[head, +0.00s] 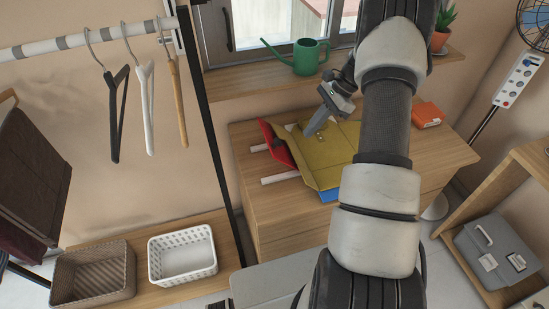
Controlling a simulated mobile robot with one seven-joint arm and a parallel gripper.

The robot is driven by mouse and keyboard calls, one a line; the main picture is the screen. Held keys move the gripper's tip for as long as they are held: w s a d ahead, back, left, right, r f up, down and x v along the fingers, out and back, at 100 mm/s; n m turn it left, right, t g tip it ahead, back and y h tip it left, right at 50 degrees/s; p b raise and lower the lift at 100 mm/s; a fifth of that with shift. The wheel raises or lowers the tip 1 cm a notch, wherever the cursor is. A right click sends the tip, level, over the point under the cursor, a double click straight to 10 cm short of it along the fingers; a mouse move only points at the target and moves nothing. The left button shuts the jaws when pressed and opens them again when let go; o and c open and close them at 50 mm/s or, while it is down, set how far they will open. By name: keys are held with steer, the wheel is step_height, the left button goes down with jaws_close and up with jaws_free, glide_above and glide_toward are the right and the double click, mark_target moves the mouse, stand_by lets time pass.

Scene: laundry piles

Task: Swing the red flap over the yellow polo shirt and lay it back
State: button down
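In the head view a yellow polo shirt (326,165) lies on a wooden cabinet top, with its near left part tilted up. The red flap (272,140) stands at the shirt's left side, partly behind its raised edge. A blue flap (328,195) shows at the shirt's near right edge. My gripper (317,124) points down over the far part of the shirt, with its fingertips at or just above the cloth. Whether it touches or grips the cloth cannot be told. My arm hides the right part of the shirt and board.
Pale bars (281,177) stick out left of the shirt. A green watering can (305,57) stands on the window sill behind. An orange box (427,115) sits on the cabinet (456,154) at right. Hangers (147,100) hang from a rail at left, above a white basket (183,257).

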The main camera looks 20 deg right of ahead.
mark_target(278, 140)
steer(key=a+h, duration=0.1)
steer(key=a, duration=0.3)
steer(key=shift+p, duration=0.35)
steer(key=a, duration=0.3)
steer(key=shift+a+f+h, duration=0.1)
steer(key=shift+f+h, duration=0.25)
steer(key=shift+h, duration=0.05)
steer(key=shift+a+f, duration=0.15)
steer(key=shift+a, duration=0.15)
steer(key=a, duration=0.1)
steer(key=a+f, duration=0.1)
steer(key=a+h, duration=0.1)
steer(key=shift+a+f, duration=0.1)
steer(key=shift+f, duration=0.25)
steer(key=shift+a+f, duration=0.1)
